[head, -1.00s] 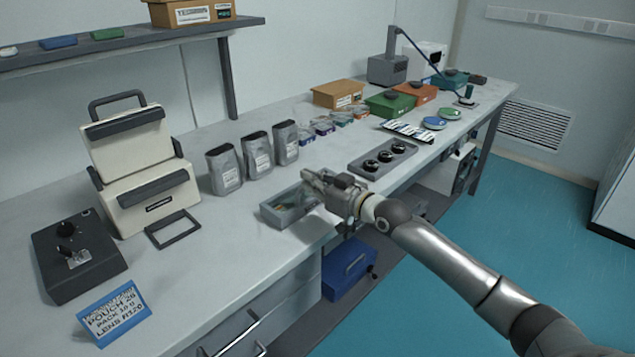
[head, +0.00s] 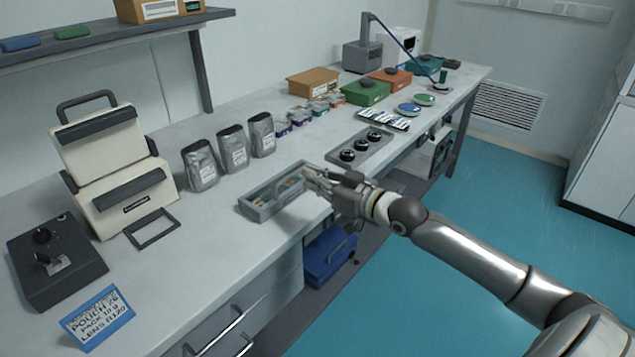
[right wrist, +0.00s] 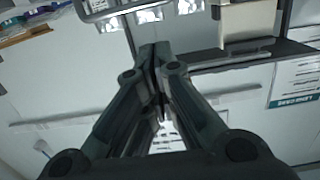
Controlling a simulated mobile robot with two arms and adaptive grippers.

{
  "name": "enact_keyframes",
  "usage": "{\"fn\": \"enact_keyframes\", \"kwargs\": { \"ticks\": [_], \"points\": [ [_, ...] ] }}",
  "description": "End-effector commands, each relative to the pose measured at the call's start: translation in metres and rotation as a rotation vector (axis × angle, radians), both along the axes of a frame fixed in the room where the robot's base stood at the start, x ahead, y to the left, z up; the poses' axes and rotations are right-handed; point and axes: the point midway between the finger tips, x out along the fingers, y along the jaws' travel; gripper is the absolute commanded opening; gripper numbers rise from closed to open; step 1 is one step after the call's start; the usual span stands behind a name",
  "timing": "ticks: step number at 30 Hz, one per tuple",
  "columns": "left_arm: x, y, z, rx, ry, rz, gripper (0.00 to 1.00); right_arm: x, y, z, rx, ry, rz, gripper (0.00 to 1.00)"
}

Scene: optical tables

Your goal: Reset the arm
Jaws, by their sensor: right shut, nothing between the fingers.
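My right arm reaches in from the lower right of the head view. Its gripper (head: 318,182) is just above the right end of a grey open tray (head: 262,214) on the bench. In the right wrist view the two dark fingers (right wrist: 155,62) meet at their tips, shut and empty. The tray holds small items that are hard to make out, and the gripper hides part of its right end. My left gripper is not in view.
On the bench (head: 190,265) are three grey pouches (head: 233,150), a cream sealing machine (head: 115,165), a dark control box (head: 55,265), a blue-edged sign (head: 97,318) and a grey holder with black round parts (head: 345,155). A blue bin (head: 328,257) sits below. Blue floor (head: 440,290) is open at right.

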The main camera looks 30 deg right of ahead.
Motion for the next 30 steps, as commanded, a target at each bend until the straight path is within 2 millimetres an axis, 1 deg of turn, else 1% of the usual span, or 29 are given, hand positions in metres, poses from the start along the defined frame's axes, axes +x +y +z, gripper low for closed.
{"fn": "enact_keyframes", "kwargs": {
  "ticks": [4,11,13,14,17,18,20,21,23,24,26,27,29,30],
  "points": [
    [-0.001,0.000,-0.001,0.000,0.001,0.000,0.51,-0.007,-0.002,-0.001,-0.001,0.001,0.001,0.00],
    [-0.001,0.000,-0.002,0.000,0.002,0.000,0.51,-0.009,-0.003,-0.002,0.000,0.001,-0.001,0.00],
    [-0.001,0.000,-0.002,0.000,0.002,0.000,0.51,-0.007,-0.008,-0.010,-0.001,0.011,-0.013,0.00],
    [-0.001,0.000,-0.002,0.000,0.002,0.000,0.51,-0.006,-0.011,-0.017,-0.002,0.021,-0.024,0.00],
    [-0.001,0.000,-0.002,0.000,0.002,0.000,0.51,-0.003,-0.030,-0.058,-0.008,0.072,-0.081,0.00],
    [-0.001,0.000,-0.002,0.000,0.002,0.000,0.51,-0.003,-0.040,-0.082,-0.014,0.103,-0.110,0.00],
    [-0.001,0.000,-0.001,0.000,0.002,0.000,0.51,-0.006,-0.054,-0.121,-0.025,0.154,-0.157,0.00],
    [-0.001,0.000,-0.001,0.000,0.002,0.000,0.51,-0.009,-0.062,-0.149,-0.035,0.191,-0.185,0.00],
    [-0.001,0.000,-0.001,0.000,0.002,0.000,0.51,-0.018,-0.072,-0.191,-0.050,0.251,-0.224,0.00],
    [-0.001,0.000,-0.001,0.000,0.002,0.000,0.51,-0.025,-0.078,-0.219,-0.061,0.291,-0.247,0.00],
    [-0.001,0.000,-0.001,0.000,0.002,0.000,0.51,-0.040,-0.084,-0.260,-0.079,0.354,-0.276,0.00],
    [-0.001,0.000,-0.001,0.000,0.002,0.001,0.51,-0.052,-0.086,-0.288,-0.092,0.398,-0.292,0.00],
    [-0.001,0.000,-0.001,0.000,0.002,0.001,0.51,-0.071,-0.087,-0.330,-0.113,0.463,-0.314,0.00],
    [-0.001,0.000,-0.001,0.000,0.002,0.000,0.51,-0.087,-0.087,-0.357,-0.127,0.510,-0.326,0.00]
  ]
}}
